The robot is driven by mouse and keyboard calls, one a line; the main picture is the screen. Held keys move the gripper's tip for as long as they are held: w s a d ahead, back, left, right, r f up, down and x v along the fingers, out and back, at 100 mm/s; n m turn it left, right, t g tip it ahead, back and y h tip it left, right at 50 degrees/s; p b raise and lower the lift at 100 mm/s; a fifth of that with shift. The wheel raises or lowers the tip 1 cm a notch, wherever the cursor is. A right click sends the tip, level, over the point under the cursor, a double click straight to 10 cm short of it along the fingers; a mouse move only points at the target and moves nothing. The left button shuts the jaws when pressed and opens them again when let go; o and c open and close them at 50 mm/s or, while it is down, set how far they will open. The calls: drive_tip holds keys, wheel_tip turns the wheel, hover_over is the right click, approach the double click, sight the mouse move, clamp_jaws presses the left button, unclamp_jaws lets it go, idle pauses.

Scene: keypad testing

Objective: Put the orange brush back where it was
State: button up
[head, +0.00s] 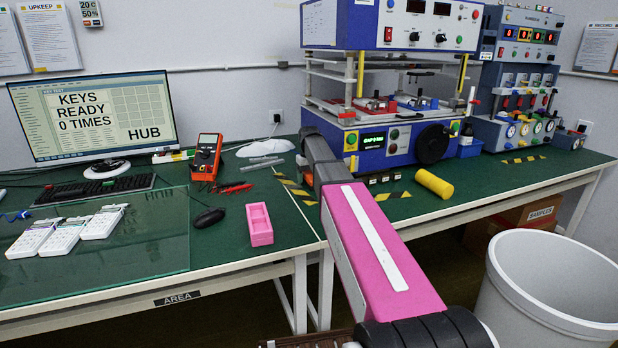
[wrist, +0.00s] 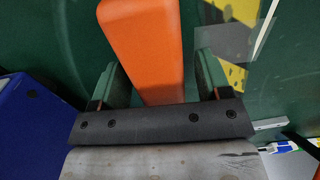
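The orange brush (wrist: 150,45) shows in the wrist view as a smooth, rounded orange block that reaches in between my fingers. My gripper (wrist: 160,62) has its two green-padded fingers apart, one on each side of the orange piece. The brush's lower end is hidden behind the gripper's dark body, and no bristles show.
A pink two-pocket holder (head: 259,225) stands on the green bench left of my arm, near a black mouse (head: 209,217) and an orange multimeter (head: 205,158). A yellow cylinder (head: 434,183) lies right of my arm. The blue test machine (head: 392,140) stands behind. A white bin (head: 548,285) is at right.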

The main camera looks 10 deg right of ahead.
sight(309, 173)
wheel_tip(309, 173, up, 12)
drive_tip(key=shift+r, duration=0.15)
idle(0.7)
